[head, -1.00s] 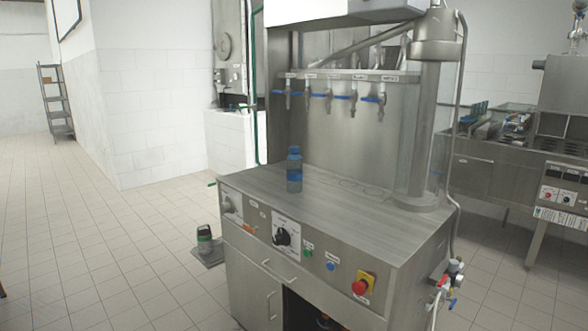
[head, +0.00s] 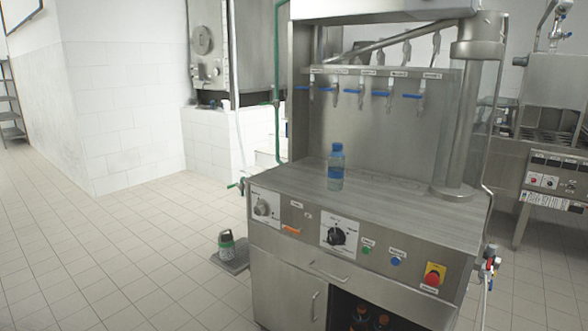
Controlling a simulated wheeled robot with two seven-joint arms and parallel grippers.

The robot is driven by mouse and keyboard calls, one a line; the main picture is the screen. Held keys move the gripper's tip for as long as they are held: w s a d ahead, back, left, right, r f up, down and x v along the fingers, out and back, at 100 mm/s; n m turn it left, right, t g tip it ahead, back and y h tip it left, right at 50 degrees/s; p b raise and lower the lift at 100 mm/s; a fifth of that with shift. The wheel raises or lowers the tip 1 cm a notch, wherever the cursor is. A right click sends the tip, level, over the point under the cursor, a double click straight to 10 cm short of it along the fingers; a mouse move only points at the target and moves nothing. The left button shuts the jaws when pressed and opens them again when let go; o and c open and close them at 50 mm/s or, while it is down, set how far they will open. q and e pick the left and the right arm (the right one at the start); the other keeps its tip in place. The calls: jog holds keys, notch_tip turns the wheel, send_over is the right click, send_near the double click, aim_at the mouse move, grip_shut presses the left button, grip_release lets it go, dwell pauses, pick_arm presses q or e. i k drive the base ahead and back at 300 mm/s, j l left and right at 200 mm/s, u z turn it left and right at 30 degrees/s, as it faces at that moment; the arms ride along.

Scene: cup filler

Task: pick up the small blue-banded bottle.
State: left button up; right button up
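A small clear bottle with a blue cap and a blue band (head: 335,168) stands upright on the steel top of the filling machine (head: 400,200). Neither of my grippers shows in the head view.
Several blue-handled taps (head: 374,92) hang above the machine top. A thick steel column (head: 463,120) stands at its right end. A red stop button (head: 432,278) sits on the front panel.

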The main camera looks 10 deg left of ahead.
aim_at(336, 164)
jog(key=i+j, duration=0.3)
jog(key=j, duration=0.15)
jog(key=i+j, duration=0.3)
jog(key=j, duration=0.15)
jog(key=i+j, duration=0.35)
jog(key=j, duration=0.1)
